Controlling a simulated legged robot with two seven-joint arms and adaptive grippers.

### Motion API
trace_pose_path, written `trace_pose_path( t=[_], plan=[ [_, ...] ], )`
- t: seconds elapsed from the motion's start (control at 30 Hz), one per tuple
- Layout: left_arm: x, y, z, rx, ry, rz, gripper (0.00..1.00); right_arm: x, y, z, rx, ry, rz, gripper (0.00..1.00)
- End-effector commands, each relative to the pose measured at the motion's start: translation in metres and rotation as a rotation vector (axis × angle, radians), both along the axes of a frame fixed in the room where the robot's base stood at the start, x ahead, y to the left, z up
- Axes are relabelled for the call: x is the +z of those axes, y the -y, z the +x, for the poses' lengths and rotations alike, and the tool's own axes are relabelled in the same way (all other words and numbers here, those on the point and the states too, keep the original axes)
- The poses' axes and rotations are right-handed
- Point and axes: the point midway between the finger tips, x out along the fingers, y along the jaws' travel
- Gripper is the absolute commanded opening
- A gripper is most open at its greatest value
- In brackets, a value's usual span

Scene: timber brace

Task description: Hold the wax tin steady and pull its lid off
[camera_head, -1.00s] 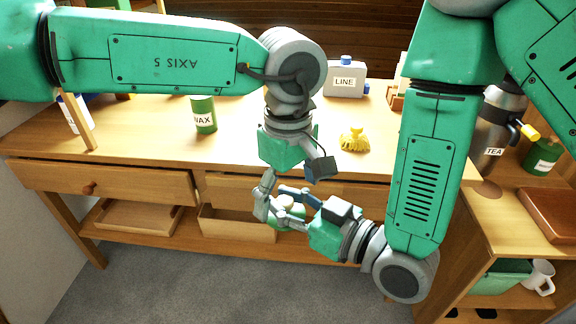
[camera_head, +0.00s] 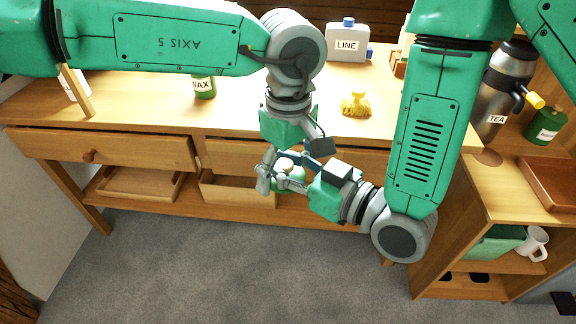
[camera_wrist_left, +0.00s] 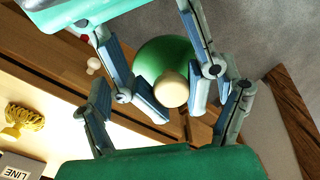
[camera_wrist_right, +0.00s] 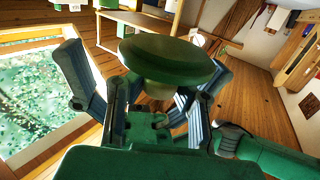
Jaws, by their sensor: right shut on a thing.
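The wax tin (camera_head: 204,88), a green can labelled WAX, stands on the bench; my left arm hides its top. A green round lid with a pale knob is in front of the bench, away from the tin; it shows in the left wrist view (camera_wrist_left: 160,58) and the right wrist view (camera_wrist_right: 168,58). My right gripper (camera_head: 284,178) is shut on this lid at the knob. My left gripper (camera_wrist_left: 174,98) is just above it, its fingers apart on either side of the knob; whether they touch it I cannot tell.
The bench (camera_head: 240,110) bears a yellow brush (camera_head: 356,103) and a grey LINE bottle (camera_head: 346,43). A TEA flask (camera_head: 500,95) and a green canister (camera_head: 546,125) stand at the right. Below are drawers and a shelf with trays. The floor in front is clear.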

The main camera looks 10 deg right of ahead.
Motion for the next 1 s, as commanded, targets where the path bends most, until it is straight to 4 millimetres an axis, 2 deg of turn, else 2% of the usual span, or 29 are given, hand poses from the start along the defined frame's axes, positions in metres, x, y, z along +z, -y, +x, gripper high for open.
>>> trace_pose_path(
  t=[0.23,0.37,0.8,1.0],
  plan=[
    [0.001,0.0,0.0,0.0,-0.001,0.002,0.86,0.0,0.001,0.001,-0.003,0.001,-0.002,0.0],
    [0.01,-0.001,0.0,0.001,0.001,0.002,0.86,0.0,0.001,0.001,-0.004,0.001,-0.002,0.0],
    [0.088,0.0,0.0,0.001,0.0,0.001,0.86,0.0,0.001,0.001,-0.005,0.001,-0.002,0.0],
    [0.112,0.0,0.0,0.0,-0.002,0.003,0.86,0.0,0.001,0.001,-0.005,0.001,-0.002,0.0]
  ],
)
